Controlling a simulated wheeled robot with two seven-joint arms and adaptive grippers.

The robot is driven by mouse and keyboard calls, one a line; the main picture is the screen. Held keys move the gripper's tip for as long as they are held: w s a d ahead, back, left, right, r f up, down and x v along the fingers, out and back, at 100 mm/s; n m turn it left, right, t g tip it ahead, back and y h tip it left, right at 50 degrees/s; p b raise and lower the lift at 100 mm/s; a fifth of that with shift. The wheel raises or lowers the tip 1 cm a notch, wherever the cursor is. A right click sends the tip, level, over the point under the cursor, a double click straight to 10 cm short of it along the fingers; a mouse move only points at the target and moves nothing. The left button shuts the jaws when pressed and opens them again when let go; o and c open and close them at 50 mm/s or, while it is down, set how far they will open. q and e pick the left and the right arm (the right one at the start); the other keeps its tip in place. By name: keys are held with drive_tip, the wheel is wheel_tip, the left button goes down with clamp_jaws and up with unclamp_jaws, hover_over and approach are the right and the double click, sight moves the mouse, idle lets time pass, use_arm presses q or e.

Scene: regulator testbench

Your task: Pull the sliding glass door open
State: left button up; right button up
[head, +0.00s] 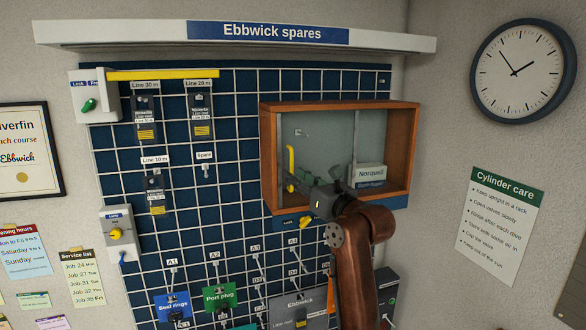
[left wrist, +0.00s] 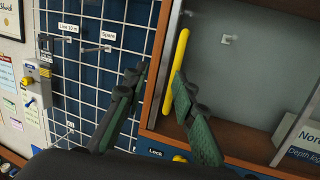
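The wooden cabinet (head: 412,150) hangs on the blue grid wall, with grey glass (head: 325,140) across its front. A yellow upright bar handle (head: 290,160) is at the left side of the glass, near the frame. My left gripper (head: 314,182) is in front of the cabinet's lower left part. In the left wrist view, my left gripper (left wrist: 160,77) has its green-and-black fingers spread. The yellow handle (left wrist: 180,62) appears between them, close to the right finger; I cannot tell if they touch. My right gripper is not in view.
A white Norquell box (head: 368,174) stands in the cabinet's right part. A yellow lock knob (head: 306,222) sits below the cabinet.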

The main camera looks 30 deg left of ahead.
sight(292, 168)
use_arm(q)
drive_tip(key=shift+t+h, duration=0.3)
drive_tip(key=shift+h, duration=0.5)
drive_tip(key=w+a+p, duration=0.3)
drive_tip(key=w, duration=0.1)
drive_tip(key=shift+a+r, duration=0.25)
drive_tip(key=shift+a, duration=0.1)
drive_tip(key=shift+w+a+f, duration=0.1)
drive_tip(key=shift+w+a, duration=0.25)
drive_tip(key=shift+a, duration=0.05)
drive_tip(key=shift+c, duration=0.6)
clamp_jaws()
